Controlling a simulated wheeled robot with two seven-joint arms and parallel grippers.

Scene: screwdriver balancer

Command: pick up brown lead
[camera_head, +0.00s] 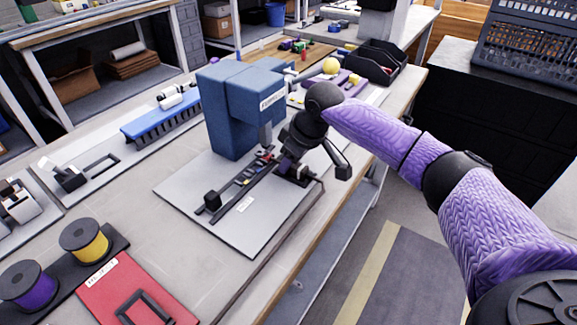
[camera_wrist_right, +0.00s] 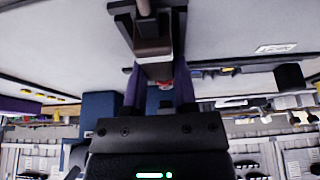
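My right gripper (camera_head: 287,168) is low at the far end of a black rail (camera_head: 238,190), beside the blue machine (camera_head: 243,105). Small coloured pieces, including red and yellow ones, sit along the rail. In the right wrist view the two purple fingers of my right gripper (camera_wrist_right: 157,88) stand apart, one on each side of a brown and grey block-like part (camera_wrist_right: 153,52). I cannot tell whether they touch it. A small red spot shows between the fingers. I cannot make out a brown lead for certain in the head view. My left gripper is not in view.
The rail lies on a light grey plate (camera_head: 228,232) near the table's right edge. A red mat (camera_head: 130,290), yellow spool (camera_head: 85,240) and purple spool (camera_head: 28,286) are at the front left. A blue rack (camera_head: 160,120) and black bins (camera_head: 375,62) stand farther back.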

